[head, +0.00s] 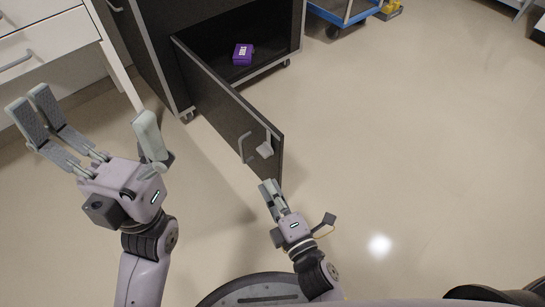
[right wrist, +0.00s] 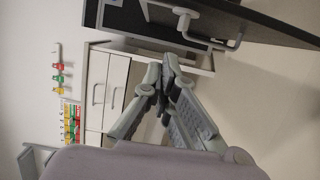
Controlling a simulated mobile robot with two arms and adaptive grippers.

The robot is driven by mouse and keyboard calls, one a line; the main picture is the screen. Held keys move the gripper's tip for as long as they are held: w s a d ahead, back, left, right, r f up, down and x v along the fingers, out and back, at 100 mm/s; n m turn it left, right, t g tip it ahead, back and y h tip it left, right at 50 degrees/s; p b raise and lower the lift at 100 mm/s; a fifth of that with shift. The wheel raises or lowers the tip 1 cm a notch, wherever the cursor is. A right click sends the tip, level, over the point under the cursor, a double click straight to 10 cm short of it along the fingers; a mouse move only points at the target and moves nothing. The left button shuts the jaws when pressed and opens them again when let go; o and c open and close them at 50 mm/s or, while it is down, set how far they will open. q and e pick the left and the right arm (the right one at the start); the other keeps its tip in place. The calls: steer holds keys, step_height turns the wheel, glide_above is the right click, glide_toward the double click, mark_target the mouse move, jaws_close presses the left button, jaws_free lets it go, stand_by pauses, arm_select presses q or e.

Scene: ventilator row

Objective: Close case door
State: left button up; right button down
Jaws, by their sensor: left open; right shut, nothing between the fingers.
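The dark case (head: 150,40) stands on wheels at the top of the head view. Its door (head: 215,105) is swung wide open towards me, with a handle (head: 243,148) and a grey latch (head: 265,149) near its free edge. In the right wrist view the door (right wrist: 265,20) crosses the top right. My right gripper (head: 270,188) is shut and empty, just below the door's free end; whether it touches the door I cannot tell. It also shows in the right wrist view (right wrist: 158,80). My left gripper (head: 85,118) is open and empty, left of the door.
A purple box (head: 242,54) lies inside the case. A white drawer cabinet (head: 45,45) stands at the left. A blue cart (head: 340,10) is at the top right. The floor (head: 400,130) right of the door is clear.

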steer(key=w, duration=0.9)
steer(key=shift+w+d+p, duration=0.15)
steer(key=shift+d+p, duration=0.15)
steer(key=shift+p, duration=0.1)
steer(key=shift+d+r, duration=0.1)
